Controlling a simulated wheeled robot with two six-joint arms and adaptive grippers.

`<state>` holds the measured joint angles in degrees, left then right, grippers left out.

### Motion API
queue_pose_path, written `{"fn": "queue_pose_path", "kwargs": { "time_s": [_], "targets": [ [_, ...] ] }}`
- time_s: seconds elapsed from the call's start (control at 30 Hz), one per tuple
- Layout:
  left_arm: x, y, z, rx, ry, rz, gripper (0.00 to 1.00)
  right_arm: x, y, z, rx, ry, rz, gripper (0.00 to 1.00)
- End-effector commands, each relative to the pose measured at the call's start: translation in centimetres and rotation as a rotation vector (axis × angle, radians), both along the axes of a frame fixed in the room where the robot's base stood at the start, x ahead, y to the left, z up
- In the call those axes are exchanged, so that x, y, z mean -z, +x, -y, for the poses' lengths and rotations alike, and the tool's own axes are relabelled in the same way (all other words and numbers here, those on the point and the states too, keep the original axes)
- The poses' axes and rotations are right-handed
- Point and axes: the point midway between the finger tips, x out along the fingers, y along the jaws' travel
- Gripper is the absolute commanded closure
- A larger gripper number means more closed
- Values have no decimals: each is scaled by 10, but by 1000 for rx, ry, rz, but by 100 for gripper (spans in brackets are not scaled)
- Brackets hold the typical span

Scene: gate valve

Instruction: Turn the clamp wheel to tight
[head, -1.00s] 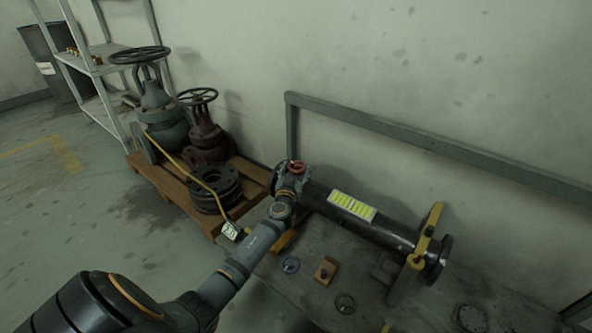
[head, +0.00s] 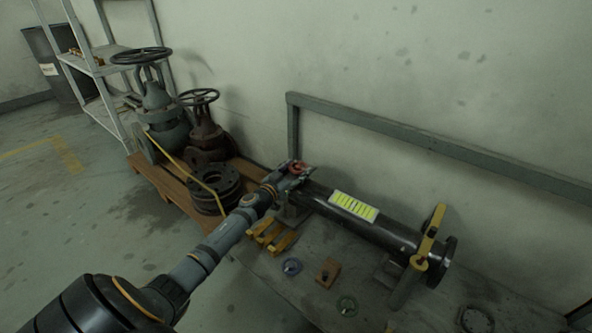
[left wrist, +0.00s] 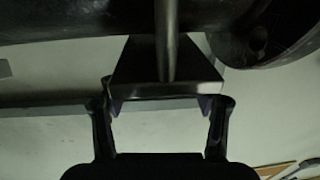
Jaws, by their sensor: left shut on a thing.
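A small red wheel (head: 299,167), which I take for the clamp wheel, sits at the left end of the dark pipe (head: 385,232) on the bench. My left gripper (head: 283,177) is at that end, right by the red wheel. The gripper also shows in the left wrist view (left wrist: 162,108), its two fingers shut on either side of a dark block with a vertical rod in front of it. No red shows there, so the exact contact is hard to tell. My right gripper is out of view.
Yellow pieces (head: 272,236), a wooden block (head: 327,271) and round rings lie on the bench (head: 400,312). A rail (head: 440,147) runs behind. Old valves (head: 160,110) and flanges stand on a pallet at left.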

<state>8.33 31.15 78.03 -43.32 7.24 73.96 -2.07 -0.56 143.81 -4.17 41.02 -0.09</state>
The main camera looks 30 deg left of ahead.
Motion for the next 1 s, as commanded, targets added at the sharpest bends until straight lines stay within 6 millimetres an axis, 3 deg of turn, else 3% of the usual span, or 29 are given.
{"fn": "queue_pose_path", "kwargs": {
  "time_s": [0.03, 0.07, 0.2, 0.63, 0.77, 0.93, 1.0],
  "targets": [
    [1, 0, 0, 0, -1, 0, 67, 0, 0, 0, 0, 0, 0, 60],
    [1, 0, 0, 0, -2, -1, 32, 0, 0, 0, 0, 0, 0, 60],
    [0, 0, 0, -1, -1, 0, 13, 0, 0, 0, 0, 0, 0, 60],
    [2, 1, 2, -30, -1, -2, 13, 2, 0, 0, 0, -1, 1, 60],
    [2, 1, 6, -141, -5, -3, 13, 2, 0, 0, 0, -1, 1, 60],
    [-5, 2, 9, -376, -11, -1, 13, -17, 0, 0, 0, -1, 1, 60],
    [-1, -14, 12, -397, -1, -3, 13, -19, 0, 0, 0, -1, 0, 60]
  ]
}}
